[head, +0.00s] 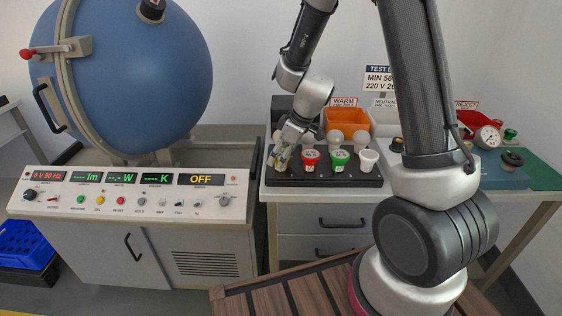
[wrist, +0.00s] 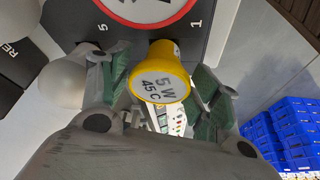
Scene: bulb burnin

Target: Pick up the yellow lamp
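The yellow lamp (wrist: 161,76) shows in the wrist view with its round end marked "5 W 45 C" facing my camera. It stands at the black rack (head: 330,180), near the printed numbers 5 and 1. My gripper (wrist: 160,82) has its two green-padded fingers on either side of the lamp. The fingers look open, and I cannot make out firm contact with it. In the head view my gripper (head: 280,155) is over the rack's left end and mostly hides the yellow lamp.
A red lamp (head: 310,158), a green lamp (head: 340,158) and a white lamp (head: 368,159) stand to the right in the rack. White bulbs are behind them. An orange bin (head: 347,120) is at the back. The large blue sphere (head: 150,75) and control panel (head: 130,192) are at left.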

